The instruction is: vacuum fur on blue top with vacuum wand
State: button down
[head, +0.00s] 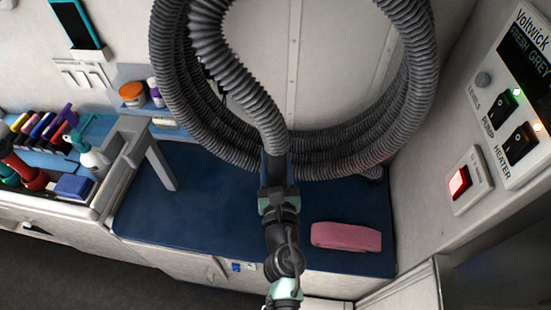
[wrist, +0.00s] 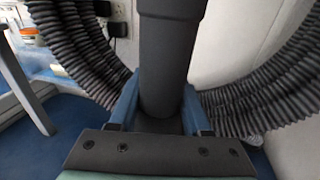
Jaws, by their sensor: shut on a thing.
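The blue top (head: 208,205) is a padded bench surface, and part of it shows at the right in the wrist view (wrist: 262,165). My gripper (wrist: 165,110) is shut on the dark grey vacuum wand (wrist: 168,55), with a blue finger on each side of it. In the head view my gripper (head: 277,180) is over the back middle of the blue top. The wand's ribbed hose (head: 235,60) rises from it to the upper left. The wand's nozzle end is hidden. I cannot make out any fur on the blue top.
A folded pink towel (head: 346,237) lies on the right of the blue top. Large hose coils (head: 410,90) hang behind. A grey bracket (head: 158,160) stands at the left, beside a tray of bottles and tools (head: 60,195). A switch panel (head: 515,110) is on the right wall.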

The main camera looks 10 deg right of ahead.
jog(key=shift+r, duration=0.1)
notch_tip(320, 180, up, 5)
jog(key=p, duration=0.5)
jog(key=shift+r, duration=0.1)
